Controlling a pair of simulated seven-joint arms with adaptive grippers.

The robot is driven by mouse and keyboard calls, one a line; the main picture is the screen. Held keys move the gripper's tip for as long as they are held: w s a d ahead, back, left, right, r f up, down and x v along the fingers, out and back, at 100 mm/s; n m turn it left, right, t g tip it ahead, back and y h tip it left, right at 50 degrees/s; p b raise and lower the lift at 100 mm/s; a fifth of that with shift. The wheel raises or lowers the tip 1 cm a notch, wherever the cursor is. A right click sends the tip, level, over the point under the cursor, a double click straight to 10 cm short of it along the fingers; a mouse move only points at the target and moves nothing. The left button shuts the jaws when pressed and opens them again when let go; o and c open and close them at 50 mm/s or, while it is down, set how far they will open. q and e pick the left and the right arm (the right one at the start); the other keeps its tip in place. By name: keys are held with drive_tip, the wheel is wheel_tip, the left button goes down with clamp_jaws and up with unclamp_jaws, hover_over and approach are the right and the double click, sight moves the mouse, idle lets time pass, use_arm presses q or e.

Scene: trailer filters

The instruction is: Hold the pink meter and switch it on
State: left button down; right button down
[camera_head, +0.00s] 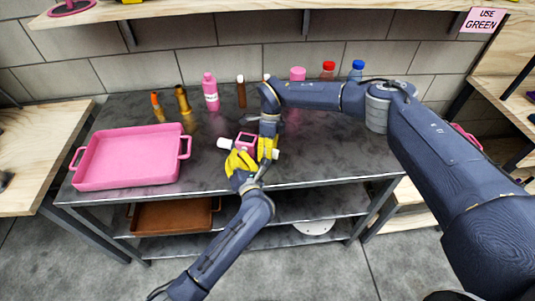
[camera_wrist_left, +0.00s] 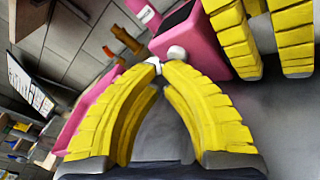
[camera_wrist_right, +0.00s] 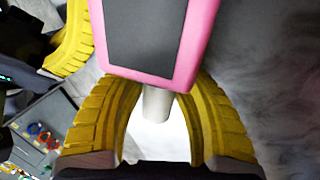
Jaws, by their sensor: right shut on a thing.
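The pink meter (camera_head: 246,141) is held above the metal table, with a dark screen and white stubs at its ends. In the right wrist view its pink body (camera_wrist_right: 203,35) and dark screen fill the top. My right gripper (camera_head: 268,147) is shut on the meter's white handle (camera_wrist_right: 156,104). My left gripper (camera_head: 240,161) is close beside the meter at its near left side. In the left wrist view its fingertips (camera_wrist_left: 160,66) come together just by a small white knob (camera_wrist_left: 176,52) on the meter. Whether they touch it is unclear.
A pink tray (camera_head: 130,160) stands on the table's left. A pink bottle (camera_head: 210,92), a brown bottle (camera_head: 241,93) and other bottles line the back. A brown tray (camera_head: 170,215) lies on the shelf below. The table's front middle is clear.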

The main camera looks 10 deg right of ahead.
idle(0.4)
use_arm(q)
drive_tip(key=shift+s+a, duration=0.2)
drive_tip(key=shift+s, duration=0.35)
drive_tip(key=shift+s+a+f, duration=0.1)
drive_tip(key=shift+s+a, duration=0.3)
drive_tip(key=shift+s, duration=0.5)
drive_tip(key=shift+s+a+r, duration=0.1)
drive_tip(key=shift+s+a, duration=0.3)
drive_tip(key=shift+s, duration=0.55)
drive_tip(key=shift+s+a+f, duration=0.1)
drive_tip(key=shift+s+a, duration=0.3)
drive_tip(key=shift+s, duration=0.5)
use_arm(e)
drive_tip(key=c, duration=0.8)
unclamp_jaws()
